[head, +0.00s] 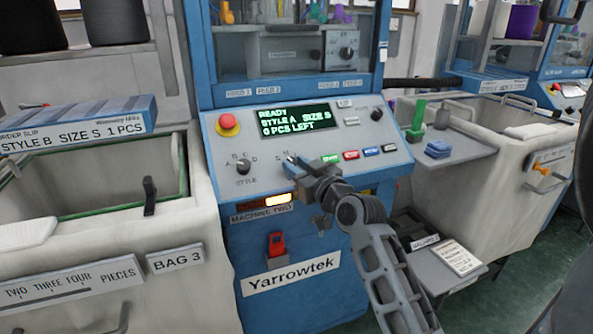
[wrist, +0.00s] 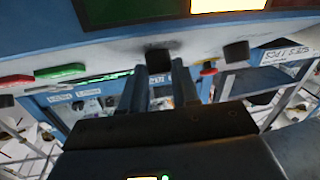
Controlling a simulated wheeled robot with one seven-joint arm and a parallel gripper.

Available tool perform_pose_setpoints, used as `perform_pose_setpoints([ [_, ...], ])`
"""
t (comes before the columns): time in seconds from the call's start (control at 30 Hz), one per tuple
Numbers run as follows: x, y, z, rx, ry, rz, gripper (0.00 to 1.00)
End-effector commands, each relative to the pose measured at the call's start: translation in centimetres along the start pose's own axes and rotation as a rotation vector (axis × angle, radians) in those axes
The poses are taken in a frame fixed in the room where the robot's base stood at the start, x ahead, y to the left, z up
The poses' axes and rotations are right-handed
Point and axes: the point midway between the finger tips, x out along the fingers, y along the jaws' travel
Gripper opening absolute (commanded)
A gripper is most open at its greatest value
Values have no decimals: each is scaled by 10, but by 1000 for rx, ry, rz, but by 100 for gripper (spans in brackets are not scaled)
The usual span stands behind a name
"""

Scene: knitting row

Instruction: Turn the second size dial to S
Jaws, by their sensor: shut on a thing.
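The size dial of the middle machine is mostly hidden behind my gripper in the head view; the letter S shows beside it. In the wrist view it is the dark knob (wrist: 158,58) at my fingertips. My gripper (head: 303,172) is at the right of the style dial (head: 243,167) and is shut on the size dial. Its two fingers also show in the wrist view (wrist: 161,74). The green display (head: 293,119) reads READY, STYLE A, what looks like SIZE S, and 0 PCS LEFT. The size dial's pointer cannot be seen.
A red stop button (head: 228,124) is at the panel's upper left. Coloured buttons (head: 351,155) run to the right of my gripper. An open bin (head: 110,215) stands left, and a grey shelf (head: 470,150) with a blue stack is right.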

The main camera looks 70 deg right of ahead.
Motion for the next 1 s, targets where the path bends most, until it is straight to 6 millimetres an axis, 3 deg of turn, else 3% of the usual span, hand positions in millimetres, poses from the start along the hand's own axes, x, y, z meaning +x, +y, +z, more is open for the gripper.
perform_pose_setpoints([
  [0.53, 1, 6, 0, -176, -9, -231, 0],
  [1.0, 1, 6, 0, -216, -15, -283, 0],
])
